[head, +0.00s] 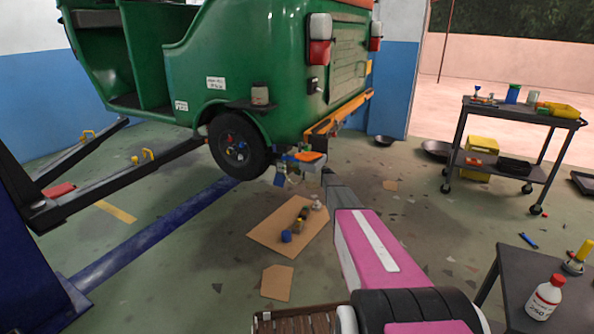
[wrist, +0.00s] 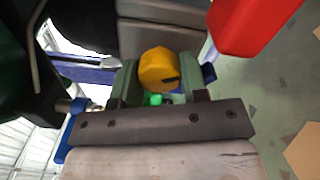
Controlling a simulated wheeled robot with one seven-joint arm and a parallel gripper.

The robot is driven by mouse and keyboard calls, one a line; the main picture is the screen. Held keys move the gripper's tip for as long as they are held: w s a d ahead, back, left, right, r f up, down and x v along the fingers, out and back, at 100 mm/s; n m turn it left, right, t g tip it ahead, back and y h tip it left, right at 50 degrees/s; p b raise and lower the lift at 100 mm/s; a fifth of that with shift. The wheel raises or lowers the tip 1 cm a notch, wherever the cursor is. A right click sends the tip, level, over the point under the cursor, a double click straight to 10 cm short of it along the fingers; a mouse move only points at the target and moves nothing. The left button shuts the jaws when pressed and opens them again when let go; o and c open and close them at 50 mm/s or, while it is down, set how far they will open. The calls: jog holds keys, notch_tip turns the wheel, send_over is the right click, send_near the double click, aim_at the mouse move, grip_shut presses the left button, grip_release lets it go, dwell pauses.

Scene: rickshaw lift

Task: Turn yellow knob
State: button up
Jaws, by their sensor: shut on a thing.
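The yellow knob (wrist: 158,68) shows in the wrist view, round and with a dark notch on its lower right. It sits between the two fingers of my gripper (wrist: 160,88), which is shut on it. A small green part and a blue part show just below and beside the knob. In the head view my arm reaches forward to the underside of the green rickshaw (head: 270,70), behind its rear wheel. I cannot make out the knob or my fingertips there.
A red part (wrist: 250,25) is close at the upper right in the wrist view. An orange part (head: 310,157) hangs under the rickshaw. Cardboard (head: 265,245) with small parts lies on the floor. A dark cart (head: 505,172) stands right, and a table (head: 515,265) nearer.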

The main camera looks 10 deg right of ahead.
jog(key=shift+f+n, duration=0.1)
jog(key=shift+n, duration=1.5)
jog(key=o, duration=0.9)
jog(key=shift+d, duration=0.1)
jog(key=v, duration=1)
jog(key=shift+s+d, duration=0.25)
